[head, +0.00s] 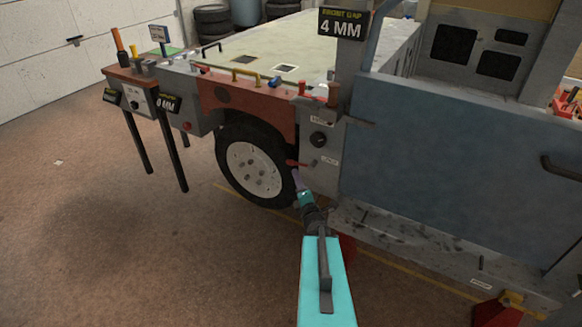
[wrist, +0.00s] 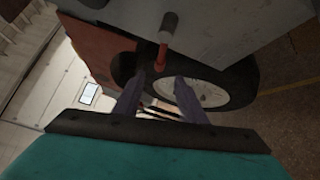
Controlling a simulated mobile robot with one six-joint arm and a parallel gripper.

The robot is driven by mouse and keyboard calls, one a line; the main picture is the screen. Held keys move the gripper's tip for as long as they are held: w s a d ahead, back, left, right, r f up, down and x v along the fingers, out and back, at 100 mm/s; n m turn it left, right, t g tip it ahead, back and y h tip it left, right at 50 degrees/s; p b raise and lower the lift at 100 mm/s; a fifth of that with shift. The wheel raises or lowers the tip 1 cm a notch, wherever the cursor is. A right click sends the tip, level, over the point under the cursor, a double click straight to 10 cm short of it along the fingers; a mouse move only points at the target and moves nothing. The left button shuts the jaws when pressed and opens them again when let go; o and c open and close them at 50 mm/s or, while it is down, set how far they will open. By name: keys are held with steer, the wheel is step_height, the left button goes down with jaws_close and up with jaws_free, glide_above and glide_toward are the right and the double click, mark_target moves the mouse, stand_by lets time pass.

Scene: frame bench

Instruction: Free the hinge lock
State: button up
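In the wrist view the red lever (wrist: 163,45) points down toward the gap between my fingertips. My gripper (head: 297,174) is just below the lever in the head view. In the wrist view the two fingers of my gripper (wrist: 160,80) are apart with nothing clamped between them. I cannot tell whether a fingertip touches the lever.
A black knob (head: 318,139) sits on the panel above the lever. The wheel (head: 254,168) is left of my gripper, and a large blue door panel (head: 450,180) is to the right. A side table (head: 135,75) stands at the far left.

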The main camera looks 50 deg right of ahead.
mark_target(291, 163)
steer(key=shift+b+x, duration=1.15)
steer(key=shift+x, duration=4.6)
jaws_close()
